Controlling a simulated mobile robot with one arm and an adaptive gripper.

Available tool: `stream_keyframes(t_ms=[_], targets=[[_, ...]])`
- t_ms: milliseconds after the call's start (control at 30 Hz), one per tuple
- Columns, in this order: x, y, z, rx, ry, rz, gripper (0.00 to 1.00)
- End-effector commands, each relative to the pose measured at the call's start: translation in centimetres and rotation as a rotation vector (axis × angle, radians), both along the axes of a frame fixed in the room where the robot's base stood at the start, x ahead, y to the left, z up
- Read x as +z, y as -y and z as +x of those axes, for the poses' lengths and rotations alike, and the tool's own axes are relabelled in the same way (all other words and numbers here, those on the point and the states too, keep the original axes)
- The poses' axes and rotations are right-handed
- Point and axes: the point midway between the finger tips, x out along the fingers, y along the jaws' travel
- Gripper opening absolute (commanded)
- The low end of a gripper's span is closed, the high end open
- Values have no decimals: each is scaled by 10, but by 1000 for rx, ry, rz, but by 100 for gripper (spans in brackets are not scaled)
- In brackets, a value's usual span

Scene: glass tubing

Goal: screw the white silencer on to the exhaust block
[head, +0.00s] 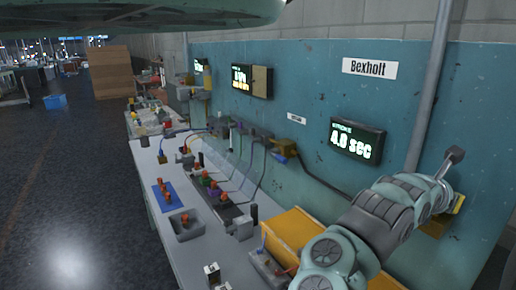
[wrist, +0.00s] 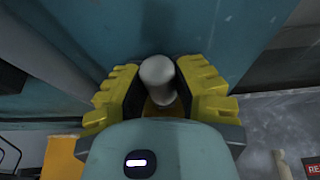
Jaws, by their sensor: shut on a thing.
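In the wrist view, my gripper (wrist: 160,92) has its two yellow ribbed fingers shut on the white silencer (wrist: 157,70). The silencer is a short pale cylinder with a rounded end, held between the fingers. A small yellow-orange surface (wrist: 160,110) shows just below it, partly hidden by my gripper; I cannot tell whether it is the exhaust block or whether the silencer touches it. In the head view, my arm reaches up to the teal wall at the right. A yellow piece (head: 438,228) shows there, partly behind the arm, and the silencer cannot be made out.
A grey vertical pipe (head: 432,85) runs down the wall close to my arm. A lit timer display (head: 357,142) is left of it.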

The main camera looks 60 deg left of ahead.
Motion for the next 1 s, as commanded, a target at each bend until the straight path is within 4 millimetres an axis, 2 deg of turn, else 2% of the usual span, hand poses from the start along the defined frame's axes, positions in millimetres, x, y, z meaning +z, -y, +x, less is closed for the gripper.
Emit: stream_keyframes(t_ms=[1000], targets=[[-4,-3,0,-148,-2,0,0]])
